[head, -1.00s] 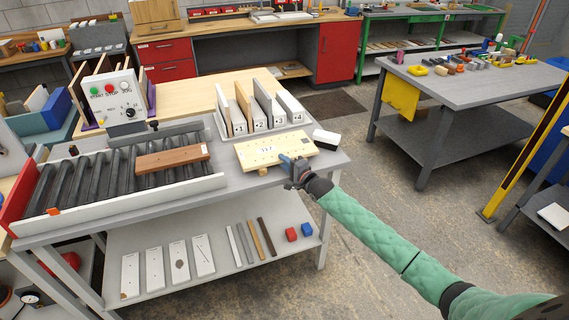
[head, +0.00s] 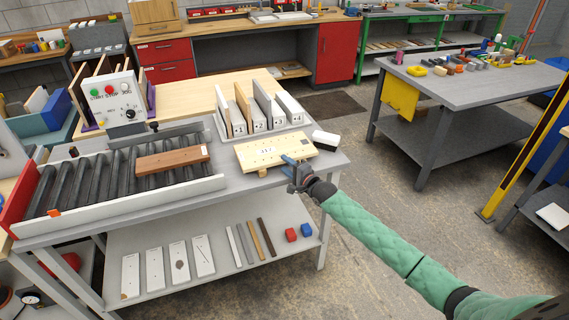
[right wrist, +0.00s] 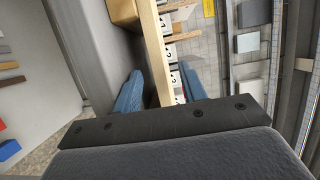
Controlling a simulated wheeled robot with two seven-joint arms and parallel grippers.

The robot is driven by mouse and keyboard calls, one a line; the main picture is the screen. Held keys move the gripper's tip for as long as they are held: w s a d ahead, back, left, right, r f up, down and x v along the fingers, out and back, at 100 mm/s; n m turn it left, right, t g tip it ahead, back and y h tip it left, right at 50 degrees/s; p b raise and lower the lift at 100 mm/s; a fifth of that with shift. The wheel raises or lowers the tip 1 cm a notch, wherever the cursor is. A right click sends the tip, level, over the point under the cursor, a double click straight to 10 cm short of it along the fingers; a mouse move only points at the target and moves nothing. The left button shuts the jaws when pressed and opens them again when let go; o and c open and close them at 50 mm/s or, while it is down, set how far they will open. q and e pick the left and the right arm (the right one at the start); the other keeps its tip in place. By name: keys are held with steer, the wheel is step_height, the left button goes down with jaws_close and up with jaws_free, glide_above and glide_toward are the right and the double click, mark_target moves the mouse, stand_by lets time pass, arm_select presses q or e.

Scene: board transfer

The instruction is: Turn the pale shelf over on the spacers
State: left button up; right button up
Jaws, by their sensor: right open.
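The pale shelf (head: 257,156), a light wooden board with small holes and a white label, lies flat near the right end of the grey table. It rests raised on spacers; one wooden spacer (head: 263,172) shows under its near edge, the others are hidden. My right gripper (head: 287,159) is at the shelf's near right edge. In the right wrist view the shelf's edge (right wrist: 154,45) runs between the two blue fingers (right wrist: 160,92), with gaps seen beside it. The gripper is open. My left gripper is not in view.
A roller conveyor (head: 95,180) with a brown board (head: 172,159) is on the left. A numbered rack (head: 258,122) with upright boards stands behind the shelf. A black-and-white block (head: 325,139) lies close to its right. The lower shelf holds strips and panels.

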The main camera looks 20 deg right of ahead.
steer(key=shift+s+d, duration=0.2)
steer(key=shift+s, duration=0.45)
steer(key=shift+s+d+p, duration=0.2)
steer(key=shift+s+p, duration=0.25)
steer(key=shift+p+v, duration=0.35)
steer(key=shift+v, duration=0.7)
steer(key=o, duration=0.6)
steer(key=shift+c, duration=0.2)
steer(key=shift+f, duration=0.1)
